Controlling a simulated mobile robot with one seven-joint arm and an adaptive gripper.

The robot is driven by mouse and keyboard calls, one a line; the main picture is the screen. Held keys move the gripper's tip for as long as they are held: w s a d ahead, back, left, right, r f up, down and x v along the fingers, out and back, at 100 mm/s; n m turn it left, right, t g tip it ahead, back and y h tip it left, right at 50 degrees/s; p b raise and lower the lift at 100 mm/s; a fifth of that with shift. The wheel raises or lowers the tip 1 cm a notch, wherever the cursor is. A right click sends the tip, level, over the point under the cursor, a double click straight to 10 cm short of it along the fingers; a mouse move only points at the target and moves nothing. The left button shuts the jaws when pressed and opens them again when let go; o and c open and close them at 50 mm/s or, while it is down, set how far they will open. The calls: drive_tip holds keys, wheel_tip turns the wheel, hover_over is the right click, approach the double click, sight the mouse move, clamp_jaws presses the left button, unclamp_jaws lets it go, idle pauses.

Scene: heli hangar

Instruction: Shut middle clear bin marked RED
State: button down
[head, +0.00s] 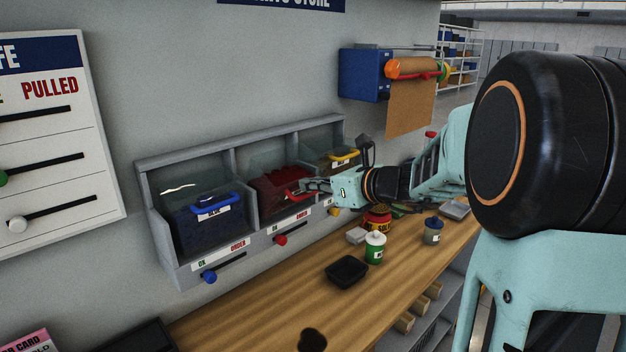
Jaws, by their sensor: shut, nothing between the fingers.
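The middle clear bin (270,190) has red contents and a red handle, and sits in a grey three-bay rack (228,162) on the wall. I cannot tell how far its clear front stands open. My gripper (306,186) is shut and empty, right at the red handle. I cannot tell whether its fingertips touch the handle. The gripper and wrist come in from the right and hide part of the middle bin's right side.
A clear bin with blue handle (215,203) is left, one with yellow handle (343,158) right. A red slider knob (281,240) sits below the middle bin. A black tray (347,270), green-and-white can (375,247) and red-yellow tin (378,218) stand on the wooden bench (255,318).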

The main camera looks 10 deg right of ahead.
drive_tip(key=shift+w+a+r+p, duration=0.35)
drive_tip(key=shift+w+r+p, duration=0.1)
drive_tip(key=shift+r, duration=0.1)
drive_tip(key=shift+w+a+r+p, duration=0.1)
drive_tip(key=shift+w+a+r, duration=0.3)
drive_tip(key=shift+w, duration=0.35)
drive_tip(key=shift+w+a+r+p, duration=0.15)
drive_tip(key=shift+w+a+r, duration=0.1)
drive_tip(key=shift+w+a, duration=0.4)
drive_tip(key=shift+w+a+r+p, duration=0.1)
drive_tip(key=shift+w+a+r, duration=0.2)
drive_tip(key=shift+w, duration=0.6)
